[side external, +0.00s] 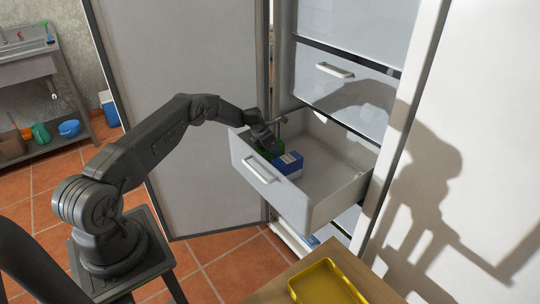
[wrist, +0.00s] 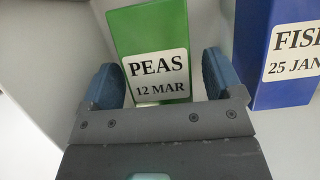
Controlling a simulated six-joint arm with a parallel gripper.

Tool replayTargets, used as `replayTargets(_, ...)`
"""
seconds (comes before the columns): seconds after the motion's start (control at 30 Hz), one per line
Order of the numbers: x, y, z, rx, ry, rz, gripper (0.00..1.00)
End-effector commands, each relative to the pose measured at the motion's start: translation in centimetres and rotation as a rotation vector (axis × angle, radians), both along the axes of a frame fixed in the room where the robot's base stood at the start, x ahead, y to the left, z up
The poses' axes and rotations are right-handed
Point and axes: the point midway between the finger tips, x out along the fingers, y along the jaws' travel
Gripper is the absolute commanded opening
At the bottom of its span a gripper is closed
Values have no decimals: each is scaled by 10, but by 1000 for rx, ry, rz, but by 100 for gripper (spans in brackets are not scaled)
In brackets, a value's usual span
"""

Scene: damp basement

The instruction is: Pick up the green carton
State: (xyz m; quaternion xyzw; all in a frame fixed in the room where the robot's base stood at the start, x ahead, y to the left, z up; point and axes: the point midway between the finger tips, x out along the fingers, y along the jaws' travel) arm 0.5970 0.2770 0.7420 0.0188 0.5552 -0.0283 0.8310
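The green carton (wrist: 148,30) has a white label reading "PEAS 12 MAR". It stands in the open drawer (side external: 330,187), and part of it shows in the side external view (side external: 277,148), below my gripper (side external: 264,140). In the wrist view my gripper (wrist: 160,72) is open, with one blue-grey finger on each side of the carton. A gap shows between the carton and the right finger. The left finger is close to the carton's left edge, and I cannot tell whether it touches.
A blue carton (wrist: 288,38) labelled "FISH", partly cut off, "25 JAN", stands right of the green one in the drawer. The drawer's right part is empty. A closed drawer front (side external: 340,90) is above. A yellow tray (side external: 325,283) lies on a wooden surface in front.

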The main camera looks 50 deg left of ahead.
Motion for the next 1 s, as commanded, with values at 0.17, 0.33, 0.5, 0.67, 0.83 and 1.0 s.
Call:
replayTargets(0.17,0,0,0,0,0,0,68)
replayTargets(0.33,0,0,0,0,0,0,52)
replayTargets(0.5,0,0,0,0,0,0,36)
replayTargets(0.67,1,0,1,1,-2,0,26)
replayTargets(0.83,1,0,2,2,-3,1,26)
replayTargets(1.0,2,1,20,3,-5,0,26)
